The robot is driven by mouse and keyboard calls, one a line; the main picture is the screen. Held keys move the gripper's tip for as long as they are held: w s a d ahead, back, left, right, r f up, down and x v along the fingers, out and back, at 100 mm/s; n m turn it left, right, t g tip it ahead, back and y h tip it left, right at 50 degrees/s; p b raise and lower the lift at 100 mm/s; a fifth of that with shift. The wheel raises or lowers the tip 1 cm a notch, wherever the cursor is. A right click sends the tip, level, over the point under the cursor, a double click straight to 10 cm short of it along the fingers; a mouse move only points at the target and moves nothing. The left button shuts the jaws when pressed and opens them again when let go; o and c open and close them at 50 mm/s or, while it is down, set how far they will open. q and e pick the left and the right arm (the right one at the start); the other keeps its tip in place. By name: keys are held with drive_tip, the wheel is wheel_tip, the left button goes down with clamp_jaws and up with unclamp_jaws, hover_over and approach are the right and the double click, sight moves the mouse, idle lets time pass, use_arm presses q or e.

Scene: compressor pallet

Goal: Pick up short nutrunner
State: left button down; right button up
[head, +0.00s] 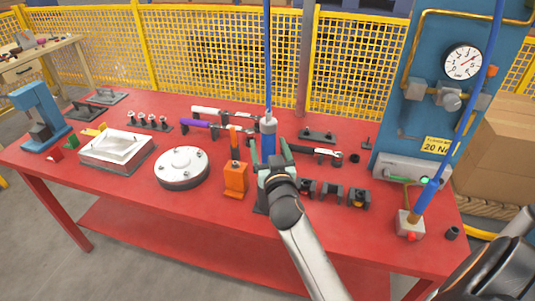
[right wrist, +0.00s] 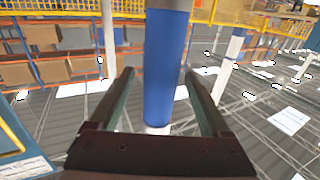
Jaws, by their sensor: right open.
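A nutrunner (head: 268,126) with a grey upper body and blue lower part hangs upright on a blue hose over the middle of the red table. My right gripper (head: 269,152) is at its lower part, with one finger on each side. In the right wrist view the blue body (right wrist: 166,65) stands between the two spread fingers of my right gripper (right wrist: 160,75). A gap shows beside each finger, so the jaws are not closed on it. The nutrunner's lower end is hidden behind the gripper in the head view. My left gripper is not in view.
An orange block (head: 236,180) stands just left of my right gripper, with black holders (head: 330,195) to its right. A round metal cover (head: 182,167) lies further left. Another blue tool (head: 428,190) stands by the gauge panel (head: 425,75) at right.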

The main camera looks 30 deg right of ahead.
drive_tip(key=shift+w+d, duration=0.1)
drive_tip(key=shift+w, duration=0.15)
drive_tip(key=shift+s, duration=0.15)
drive_tip(key=shift+c, duration=0.2)
clamp_jaws()
drive_tip(key=shift+r, duration=0.1)
idle(0.8)
drive_tip(key=shift+r, duration=0.2)
